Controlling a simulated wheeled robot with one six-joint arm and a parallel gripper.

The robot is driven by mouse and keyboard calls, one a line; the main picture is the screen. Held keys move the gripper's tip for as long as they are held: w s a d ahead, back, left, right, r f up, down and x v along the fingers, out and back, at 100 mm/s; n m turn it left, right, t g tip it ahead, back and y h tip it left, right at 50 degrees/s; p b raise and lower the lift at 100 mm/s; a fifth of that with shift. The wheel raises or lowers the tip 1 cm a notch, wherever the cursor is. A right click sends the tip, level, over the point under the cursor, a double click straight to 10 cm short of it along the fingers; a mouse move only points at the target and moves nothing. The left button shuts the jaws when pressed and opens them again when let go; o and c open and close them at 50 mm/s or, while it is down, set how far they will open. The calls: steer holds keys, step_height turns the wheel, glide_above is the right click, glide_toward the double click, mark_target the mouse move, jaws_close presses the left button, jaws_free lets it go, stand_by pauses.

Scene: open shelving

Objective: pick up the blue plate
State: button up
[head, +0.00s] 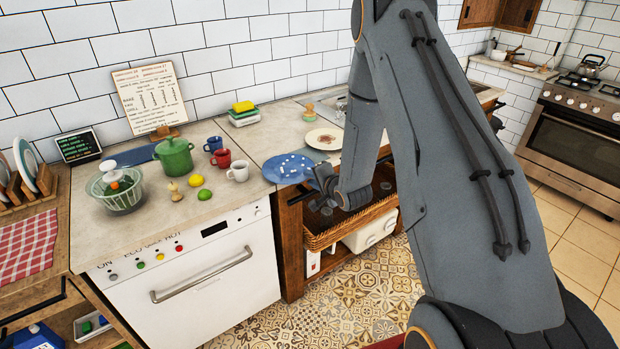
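The blue plate (280,175) lies on the counter near its front edge, in the middle of the head view. Small white marks or bits show on its face; I cannot tell which. My gripper (313,176) is at the plate's right rim, with its fingers pointing left towards it. The fingers are small and dark here. I cannot tell whether they are open or shut, or whether they touch the rim. The gripper covers a little of the plate's right side.
A cream patterned plate (324,139) lies behind. Left of the blue plate stand a white mug (238,171), a red mug (221,158), a green pot (174,157) and a lime (205,195). A wicker basket (330,236) sits below the counter, under my gripper.

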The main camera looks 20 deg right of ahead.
steer(key=shift+o, duration=0.9)
steer(key=b+v, duration=0.2)
steer(key=v, duration=0.5)
steer(key=shift+s+r, duration=0.15)
steer(key=shift+s, duration=0.2)
steer(key=shift+d, duration=0.1)
steer(key=shift+c, duration=0.2)
